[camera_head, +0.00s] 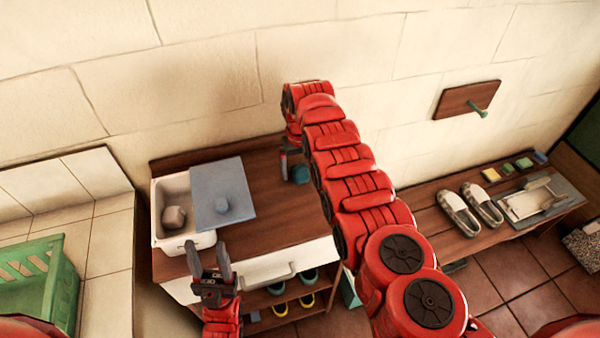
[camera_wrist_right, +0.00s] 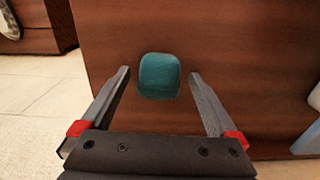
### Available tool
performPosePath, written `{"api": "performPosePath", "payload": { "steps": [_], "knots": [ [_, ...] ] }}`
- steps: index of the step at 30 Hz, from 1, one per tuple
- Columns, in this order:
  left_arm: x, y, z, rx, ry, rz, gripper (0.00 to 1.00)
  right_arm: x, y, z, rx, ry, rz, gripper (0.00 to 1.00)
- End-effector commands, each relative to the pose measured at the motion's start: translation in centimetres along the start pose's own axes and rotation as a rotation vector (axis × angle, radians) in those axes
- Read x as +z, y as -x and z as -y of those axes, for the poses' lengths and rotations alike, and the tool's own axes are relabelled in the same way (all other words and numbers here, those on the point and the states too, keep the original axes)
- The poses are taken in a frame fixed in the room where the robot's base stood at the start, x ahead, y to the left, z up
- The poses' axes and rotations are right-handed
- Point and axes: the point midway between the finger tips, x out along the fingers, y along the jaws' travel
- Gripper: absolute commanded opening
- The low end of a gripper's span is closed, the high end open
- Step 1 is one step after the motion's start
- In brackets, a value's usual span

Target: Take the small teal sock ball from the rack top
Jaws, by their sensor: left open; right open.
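The teal sock ball (camera_wrist_right: 158,77) rests on the brown wooden rack top (camera_wrist_right: 230,30). In the right wrist view it lies just ahead of and between the fingertips of my right gripper (camera_wrist_right: 160,78), which is open and empty. In the head view the sock ball (camera_head: 300,174) shows beside the right gripper (camera_head: 289,165), partly hidden by my right arm. My left gripper (camera_head: 207,252) is open and empty at the front of the white basin.
A white basin (camera_head: 158,220) holding a grey lump (camera_head: 174,217), and a blue-grey board (camera_head: 235,178) with a round piece, are left on the rack top. Shoes stand on the shelf below. A bench (camera_head: 440,232) with slippers (camera_head: 470,210) stands right. A green crate (camera_head: 50,285) is at left.

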Motion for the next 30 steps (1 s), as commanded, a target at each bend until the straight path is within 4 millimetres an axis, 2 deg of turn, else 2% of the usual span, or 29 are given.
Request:
{"api": "performPosePath", "payload": {
  "steps": [3,11,25,26,30],
  "knots": [
    [0.06,0.36,-0.02,0.000,0.000,0.000,0.50,0.03,-0.65,-0.01,0.000,0.000,0.001,0.95],
    [0.05,0.31,-0.02,0.000,0.000,0.000,0.50,0.00,-0.65,-0.03,0.000,-0.001,0.000,0.93],
    [0.05,0.31,-0.02,0.000,0.000,-0.001,0.50,0.00,-0.64,-0.04,0.000,-0.001,-0.001,0.09],
    [0.05,0.32,-0.02,0.000,0.000,0.000,0.50,0.00,-0.64,-0.04,0.000,-0.001,-0.001,0.06],
    [0.05,0.32,-0.02,0.000,0.000,-0.001,0.50,0.00,-0.64,-0.04,0.000,-0.001,-0.001,0.06]
  ]
}}
